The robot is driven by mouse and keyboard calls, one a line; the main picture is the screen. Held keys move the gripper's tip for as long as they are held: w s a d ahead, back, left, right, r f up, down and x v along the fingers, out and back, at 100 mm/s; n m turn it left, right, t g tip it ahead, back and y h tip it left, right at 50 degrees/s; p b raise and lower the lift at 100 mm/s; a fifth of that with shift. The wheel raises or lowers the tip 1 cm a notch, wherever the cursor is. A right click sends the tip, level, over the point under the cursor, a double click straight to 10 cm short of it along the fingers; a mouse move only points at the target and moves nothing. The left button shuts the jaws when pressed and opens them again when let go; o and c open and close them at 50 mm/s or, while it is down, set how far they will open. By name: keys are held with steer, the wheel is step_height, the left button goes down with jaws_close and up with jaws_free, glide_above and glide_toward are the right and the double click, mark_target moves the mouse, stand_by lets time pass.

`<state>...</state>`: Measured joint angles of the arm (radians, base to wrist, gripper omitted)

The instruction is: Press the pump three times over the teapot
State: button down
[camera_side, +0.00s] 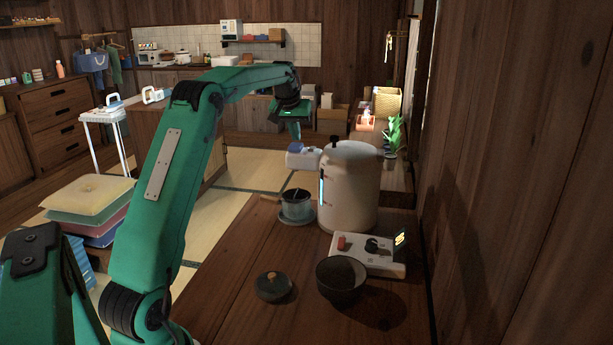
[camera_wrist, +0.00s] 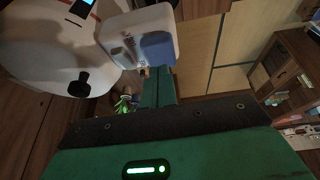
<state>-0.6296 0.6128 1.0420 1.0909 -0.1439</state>
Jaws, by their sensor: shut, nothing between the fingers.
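The pump is a white cylindrical pot (camera_side: 350,195) with a head (camera_side: 305,158) jutting left, topped by a blue pad (camera_side: 296,147). The head and its blue pad (camera_wrist: 158,50) also show in the wrist view. The teapot (camera_side: 297,208), dark and lidless with a wooden handle, stands on a round base below the head. My gripper (camera_side: 295,136) is shut and empty, pointing down right at the blue pad. In the wrist view, its green fingers (camera_wrist: 158,82) end at the pad's edge; I cannot tell whether they touch it.
A dark lid (camera_side: 273,287) and a dark bowl (camera_side: 341,279) lie on the wooden counter in front. A white control box (camera_side: 368,262) with a red switch, a knob and a lit display stands before the pot. The wooden wall rises close on the right.

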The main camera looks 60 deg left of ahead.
steer(key=shift+f, duration=1.25)
stand_by(0.3)
steer(key=shift+r, duration=1.3)
steer(key=shift+f, duration=1.3)
stand_by(0.4)
steer(key=shift+r, duration=1.25)
steer(key=shift+f, duration=1.35)
steer(key=shift+r, duration=1.25)
